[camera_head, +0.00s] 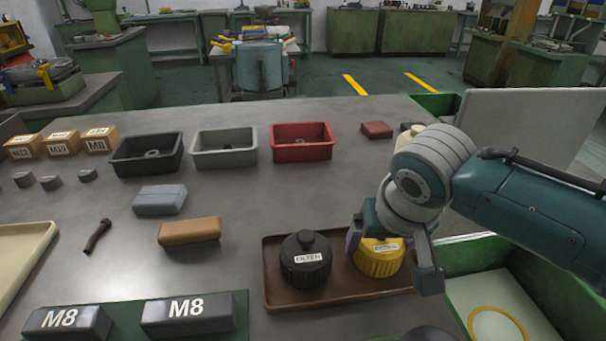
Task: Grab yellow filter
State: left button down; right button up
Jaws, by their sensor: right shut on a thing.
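The yellow filter (378,262) is a ribbed round part with a label on top. It sits at the right end of a brown tray (340,299). My right gripper (393,262) reaches down over it from the right, with one finger on each side, and is shut on it. The gripper hides part of the filter's top. A black filter (305,262) with a knob and a "FILTER" label stands beside it in the same tray, to the left. My left gripper is not in view.
Black (147,160), grey (223,151) and red (301,148) bins stand behind. A brown block (189,232) and a grey block (160,199) lie left. M8 blocks (186,313) are at the front. A green crate (500,287) borders the right. The table's middle is clear.

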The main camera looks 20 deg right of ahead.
jog(key=shift+c, duration=1)
jog(key=shift+r, duration=0.15)
